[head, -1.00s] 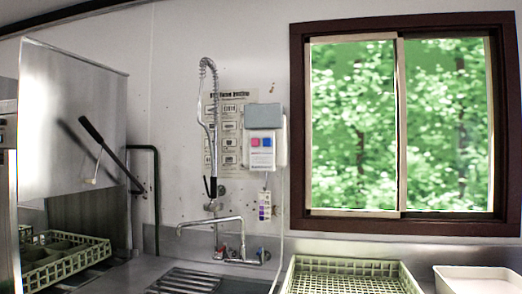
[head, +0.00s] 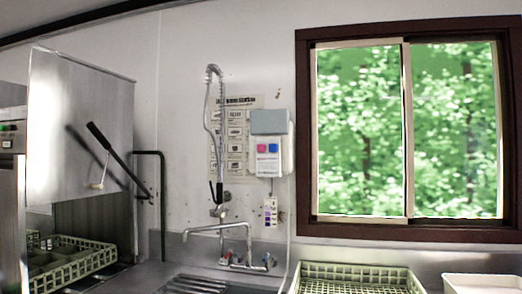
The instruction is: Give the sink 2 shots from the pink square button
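A white dispenser box with a grey top (head: 268,122) hangs on the wall left of the window. On its front panel are a pink square button (head: 262,148) and a blue button (head: 273,148) to its right. A thin pale tube runs down from the box toward the sink. The sink (head: 235,288) is below, at the bottom edge, only partly in view. A faucet (head: 232,248) with a long spout stands over it. Neither of my grippers is in view.
A spray hose (head: 213,130) hangs beside a wall poster (head: 229,150). A steel dishwasher hood with a black lever (head: 98,136) and a dish rack (head: 75,264) are at left. Another green rack (head: 358,270) and a white tub (head: 482,283) sit at lower right.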

